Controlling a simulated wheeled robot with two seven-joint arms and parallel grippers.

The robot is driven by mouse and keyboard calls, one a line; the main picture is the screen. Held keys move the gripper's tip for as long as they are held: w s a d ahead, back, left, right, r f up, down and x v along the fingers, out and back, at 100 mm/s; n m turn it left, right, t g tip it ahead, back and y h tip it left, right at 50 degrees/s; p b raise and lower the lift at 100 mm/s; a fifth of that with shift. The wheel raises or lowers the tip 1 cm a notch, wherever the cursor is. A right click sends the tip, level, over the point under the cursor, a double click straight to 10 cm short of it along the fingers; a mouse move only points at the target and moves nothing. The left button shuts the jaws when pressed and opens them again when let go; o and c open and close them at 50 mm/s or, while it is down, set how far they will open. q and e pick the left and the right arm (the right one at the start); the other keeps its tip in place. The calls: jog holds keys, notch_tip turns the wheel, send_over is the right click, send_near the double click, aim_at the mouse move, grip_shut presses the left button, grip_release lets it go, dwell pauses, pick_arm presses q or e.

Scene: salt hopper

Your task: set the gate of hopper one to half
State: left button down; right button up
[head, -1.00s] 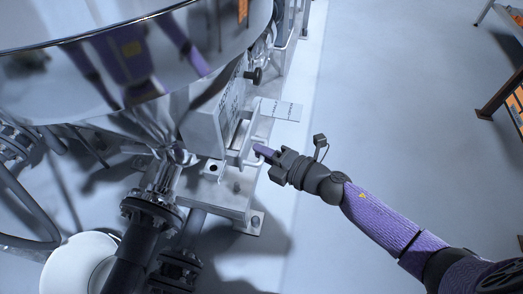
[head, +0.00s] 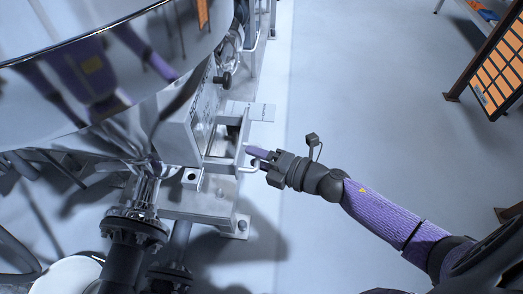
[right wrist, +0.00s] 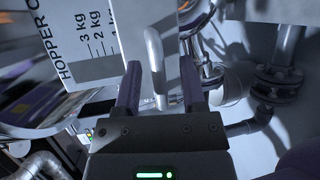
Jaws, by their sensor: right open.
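Hopper one is the big shiny steel vessel (head: 110,60) at the upper left of the head view. A pale bar handle (head: 243,145) sticks out from the box's right side. In the right wrist view the handle's bar (right wrist: 155,62) stands between the two fingers. My right gripper (head: 251,157) is open at the handle, its fingers either side of the bar; contact cannot be told. My left gripper is not in view.
Dark flanged pipes (head: 135,232) stand below the vessel at the lower left. A small pale plate (head: 262,112) lies behind the handle. A rack with orange panels (head: 495,65) stands at the upper right. The floor (head: 370,100) between is clear.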

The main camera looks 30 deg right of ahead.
jog(key=p+v, duration=0.3)
jog(key=v, duration=0.7)
